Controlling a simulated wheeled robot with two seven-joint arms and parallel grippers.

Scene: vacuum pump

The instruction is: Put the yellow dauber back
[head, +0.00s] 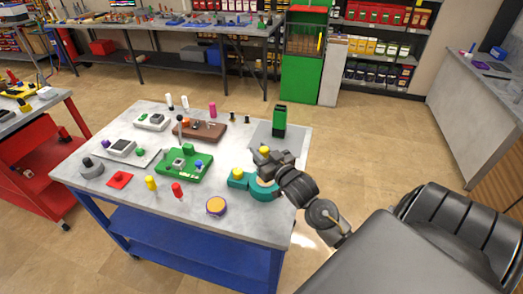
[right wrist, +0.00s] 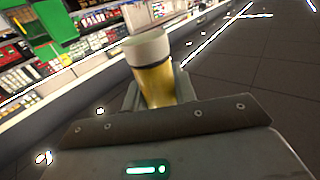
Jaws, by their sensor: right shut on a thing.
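My right gripper (head: 264,154) is above the right part of the grey-topped table (head: 205,215). It is shut on a yellow cylinder with a pale cap, the yellow dauber (right wrist: 156,80), which stands up between the fingers in the right wrist view. A teal C-shaped holder (head: 265,190) with a yellow piece (head: 237,174) lies just below the gripper. Another yellow bottle-like piece (head: 151,183) stands at the front left of the table. My left gripper is out of view.
A green box (head: 279,121) stands on a grey mat behind the gripper. The front right of the tabletop is clear.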

